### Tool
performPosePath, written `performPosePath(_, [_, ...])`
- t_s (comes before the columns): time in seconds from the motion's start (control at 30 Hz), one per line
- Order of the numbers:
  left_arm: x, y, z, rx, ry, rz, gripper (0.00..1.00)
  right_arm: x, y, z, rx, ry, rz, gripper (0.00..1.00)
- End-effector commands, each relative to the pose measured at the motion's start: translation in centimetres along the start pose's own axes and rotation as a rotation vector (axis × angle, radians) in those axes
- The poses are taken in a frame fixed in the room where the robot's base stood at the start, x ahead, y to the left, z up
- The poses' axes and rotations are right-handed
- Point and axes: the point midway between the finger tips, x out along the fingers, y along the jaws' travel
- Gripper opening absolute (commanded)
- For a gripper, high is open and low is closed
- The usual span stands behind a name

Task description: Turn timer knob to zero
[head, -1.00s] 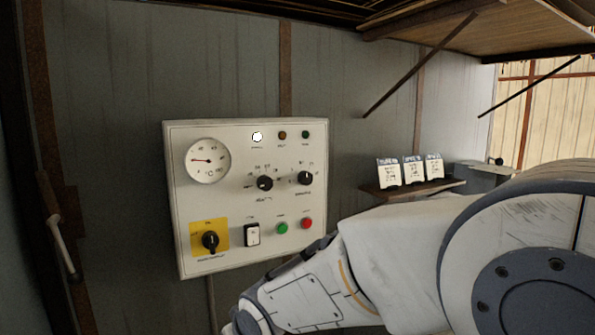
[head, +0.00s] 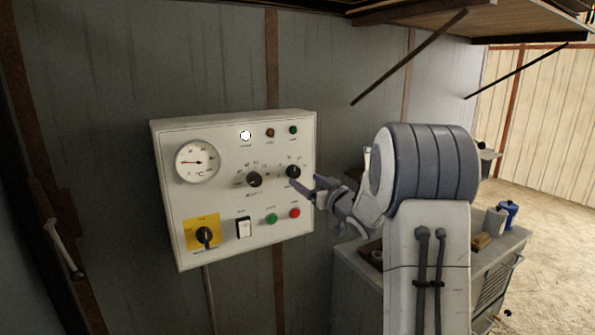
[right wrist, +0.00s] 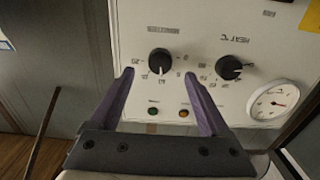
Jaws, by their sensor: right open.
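The timer knob (head: 293,171) is a black round knob at the upper right of a white control panel (head: 178,240). In the right wrist view, which shows the panel upside down, the timer knob (right wrist: 160,62) lies just beyond and between the two fingertips. My right gripper (head: 308,188) is open and empty, close in front of the panel's right side. Its purple fingers (right wrist: 159,74) are on either side of the knob in that view; I see no clear contact. The knob's exact pointer setting is too small to read. My left gripper is not in view.
The heat knob (head: 255,180) sits left of the timer knob. A gauge (head: 197,162), yellow-backed switch (head: 204,236), white rocker (head: 243,228), green button (head: 271,219) and red button (head: 295,213) share the panel. A workbench (head: 345,265) stands to the right; a shelf overhangs above.

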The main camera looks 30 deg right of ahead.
Motion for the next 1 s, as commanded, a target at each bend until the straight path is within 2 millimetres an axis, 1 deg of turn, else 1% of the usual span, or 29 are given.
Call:
performPosePath(0.03, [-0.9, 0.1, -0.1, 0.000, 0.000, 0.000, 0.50, 1.1, -0.1, -0.3, 0.001, -0.001, -0.004, 0.81])
performPosePath(0.1, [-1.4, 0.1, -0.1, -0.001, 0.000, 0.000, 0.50, 2.4, -0.1, -0.3, 0.001, -0.001, -0.003, 0.81])
performPosePath(0.2, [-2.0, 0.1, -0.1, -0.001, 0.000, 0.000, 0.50, 3.8, -0.1, -0.2, 0.001, -0.002, -0.001, 0.81])
performPosePath(0.3, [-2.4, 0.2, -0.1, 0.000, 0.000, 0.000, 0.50, 4.9, -0.1, -0.2, 0.000, -0.001, -0.001, 0.81])
performPosePath(0.47, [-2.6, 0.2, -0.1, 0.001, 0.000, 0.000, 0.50, 5.6, -0.1, -0.1, 0.000, 0.000, 0.000, 0.81])
performPosePath(0.7, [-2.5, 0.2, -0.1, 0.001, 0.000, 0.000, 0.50, 5.7, 0.0, 0.0, 0.000, 0.000, 0.001, 0.81])
performPosePath(0.77, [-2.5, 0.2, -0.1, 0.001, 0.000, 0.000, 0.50, 5.6, 0.0, 0.0, 0.000, 0.000, 0.001, 0.58])
performPosePath(0.8, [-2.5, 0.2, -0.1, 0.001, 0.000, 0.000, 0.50, 5.6, 0.0, 0.0, 0.000, 0.000, 0.001, 0.42])
performPosePath(0.87, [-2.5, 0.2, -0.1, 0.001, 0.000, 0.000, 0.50, 5.6, 0.0, 0.0, 0.000, 0.000, 0.001, 0.19])
performPosePath(0.9, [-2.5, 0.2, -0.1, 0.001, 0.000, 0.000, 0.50, 5.6, 0.0, 0.0, 0.000, 0.000, 0.001, 0.04])
performPosePath(0.93, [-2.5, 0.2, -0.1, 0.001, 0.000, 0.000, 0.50, 5.6, 0.0, 0.0, 0.000, 0.000, 0.001, 0.00])
performPosePath(1.0, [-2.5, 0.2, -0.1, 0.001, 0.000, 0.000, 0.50, 5.6, 0.0, 0.0, -0.001, 0.000, 0.001, 0.00])
